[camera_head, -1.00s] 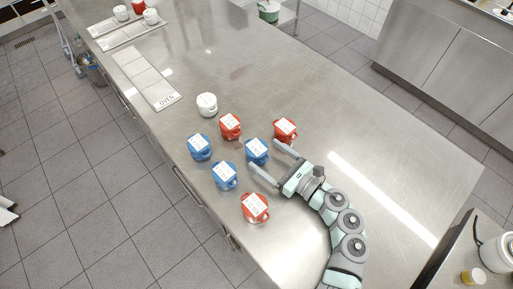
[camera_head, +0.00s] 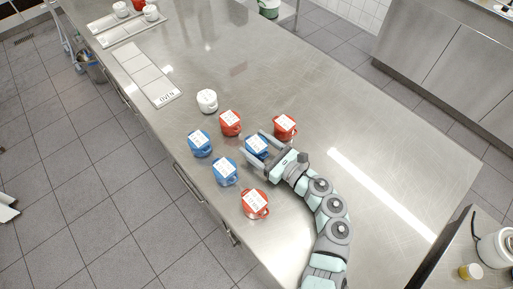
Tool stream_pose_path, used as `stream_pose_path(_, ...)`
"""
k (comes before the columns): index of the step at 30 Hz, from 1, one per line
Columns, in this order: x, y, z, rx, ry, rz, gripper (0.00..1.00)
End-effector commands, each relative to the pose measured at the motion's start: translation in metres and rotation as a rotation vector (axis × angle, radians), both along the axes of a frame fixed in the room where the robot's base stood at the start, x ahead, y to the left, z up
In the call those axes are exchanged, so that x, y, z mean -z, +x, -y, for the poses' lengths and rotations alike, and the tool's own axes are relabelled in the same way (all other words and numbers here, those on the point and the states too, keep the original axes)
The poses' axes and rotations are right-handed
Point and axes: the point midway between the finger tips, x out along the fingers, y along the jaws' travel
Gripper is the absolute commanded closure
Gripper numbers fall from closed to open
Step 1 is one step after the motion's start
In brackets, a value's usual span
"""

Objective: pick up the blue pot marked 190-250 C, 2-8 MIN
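Three blue pots with white labels stand on the steel table: a left one (camera_head: 199,144), a lower one (camera_head: 225,171) and a right one (camera_head: 257,145). The label print is too small to read, so I cannot tell which is marked 190-250 C, 2-8 MIN. My gripper (camera_head: 254,144) is open, with one finger on each side of the right blue pot. The pot sits between the fingers and is partly hidden by them. I cannot tell whether either finger touches it.
Red pots stand close by: one above left (camera_head: 230,122), one above right (camera_head: 285,126), one below (camera_head: 255,203). A white pot (camera_head: 207,100) is farther back. A tray marked OVEN (camera_head: 172,98) lies at the left edge, with more trays beyond. The table's right side is clear.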

Motion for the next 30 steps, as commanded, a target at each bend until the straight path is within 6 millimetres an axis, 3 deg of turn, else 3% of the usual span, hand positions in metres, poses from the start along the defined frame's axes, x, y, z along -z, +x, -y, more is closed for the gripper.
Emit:
stream_pose_path(21,0.0001,-0.0002,0.0001,0.000,0.001,-0.001,0.91)
stream_pose_path(30,-0.0021,-0.0001,0.0000,0.000,0.001,0.001,0.92)
